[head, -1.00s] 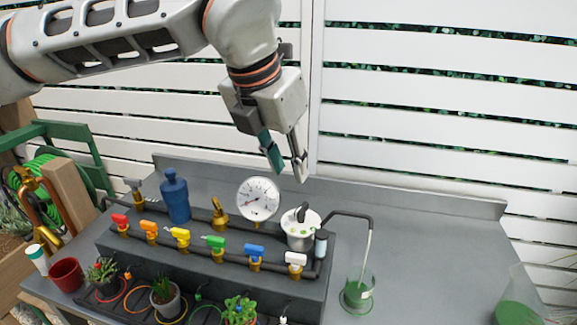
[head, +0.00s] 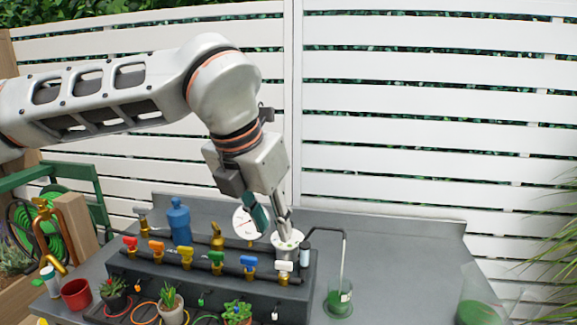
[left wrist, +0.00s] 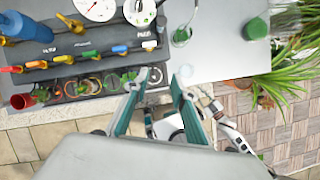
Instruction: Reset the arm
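My left arm comes in from the left in the head view, and its gripper (head: 272,222) points down over the valve bench. Pale jointed parts show below and right of the fingers there, and I cannot make out a right gripper. The head view does not show the right gripper.
A row of coloured valves runs along the dark block (head: 230,270), with a blue bottle (head: 179,222) behind. Small potted plants (head: 171,303) stand in front. A beaker with green contents (head: 339,303) stands right of the block. The grey tabletop (head: 405,265) beyond it is clear.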

